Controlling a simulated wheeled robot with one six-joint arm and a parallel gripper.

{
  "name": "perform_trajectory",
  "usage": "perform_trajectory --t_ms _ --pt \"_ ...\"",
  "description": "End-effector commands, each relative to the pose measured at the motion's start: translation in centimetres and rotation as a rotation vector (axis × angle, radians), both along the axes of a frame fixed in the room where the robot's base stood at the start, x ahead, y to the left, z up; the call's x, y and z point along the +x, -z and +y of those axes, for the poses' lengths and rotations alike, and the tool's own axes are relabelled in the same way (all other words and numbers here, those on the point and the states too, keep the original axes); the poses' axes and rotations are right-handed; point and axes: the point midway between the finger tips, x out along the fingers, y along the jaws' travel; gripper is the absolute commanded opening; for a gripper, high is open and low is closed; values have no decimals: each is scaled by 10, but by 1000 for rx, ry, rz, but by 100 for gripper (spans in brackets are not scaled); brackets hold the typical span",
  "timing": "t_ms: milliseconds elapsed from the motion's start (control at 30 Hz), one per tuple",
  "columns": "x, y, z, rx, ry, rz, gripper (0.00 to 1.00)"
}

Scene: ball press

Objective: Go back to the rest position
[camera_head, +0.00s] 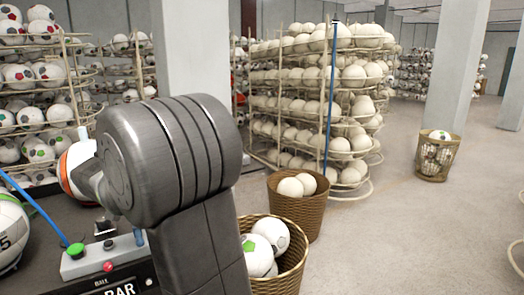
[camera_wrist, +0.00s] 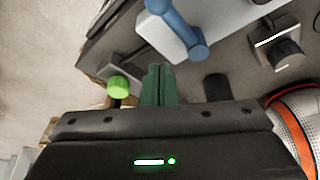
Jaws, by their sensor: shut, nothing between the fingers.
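My gripper (camera_wrist: 158,84) shows in the wrist view with its two green fingers together and nothing between them. It is above the dark press table (camera_wrist: 225,70). A green button (camera_wrist: 118,87) lies just left of the fingers, apart from them in the picture. In the head view my grey arm fills the middle and hides the fingers. The control box (camera_head: 120,254) with a green button (camera_head: 76,250) and a red button (camera_head: 107,266) stands left of my arm.
An orange and white ball (camera_head: 79,170) and another ball (camera_head: 10,232) sit by the table at left. Wicker baskets of balls (camera_head: 312,222) stand right of my arm. Ball racks (camera_head: 292,150) and pillars (camera_head: 458,60) stand behind. The floor at right is mostly clear.

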Motion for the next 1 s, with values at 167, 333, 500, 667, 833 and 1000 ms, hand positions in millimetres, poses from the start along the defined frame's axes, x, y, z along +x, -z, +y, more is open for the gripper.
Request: perform_trajectory --t_ms 167,333,500,667,833,1000 --pt "5 -1 1 1 -117 -1 0" --pt "9 -1 2 1 -215 -1 0" --pt "11 0 3 -1 -276 0 0" --pt "12 0 4 -1 -298 0 0" --pt "12 0 4 0 -300 0 0" --pt "11 -1 3 0 -299 0 0"
